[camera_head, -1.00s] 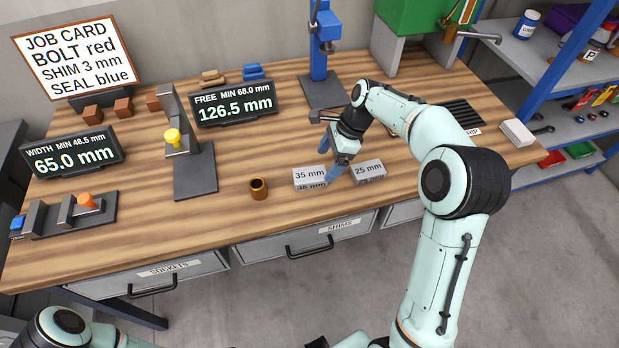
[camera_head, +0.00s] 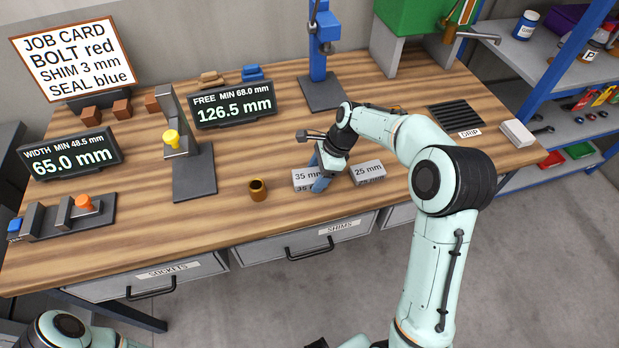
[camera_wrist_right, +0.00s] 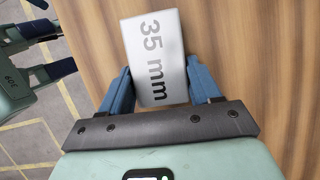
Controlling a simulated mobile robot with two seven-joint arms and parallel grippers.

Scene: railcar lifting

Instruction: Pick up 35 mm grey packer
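The 35 mm grey packer (camera_head: 303,178) is a light grey block lying on the wooden bench, near its front edge. In the right wrist view the packer (camera_wrist_right: 153,50) shows its "35 mm" label, with one blue finger on each side of it. My right gripper (camera_head: 318,172) is at the packer's right part in the head view, and one finger hides some of its label. Its fingers (camera_wrist_right: 158,80) stand apart around the block; I see no clear grip on it. My left gripper is out of the head view; only a part of my left arm shows at the lower left.
A 25 mm grey packer (camera_head: 367,171) lies close to the right of the gripper. A brown cup-like part (camera_head: 257,190) stands to the left. A blue-columned stand (camera_head: 320,85) is behind. Open bench lies between the brown part and the grey stand (camera_head: 195,175).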

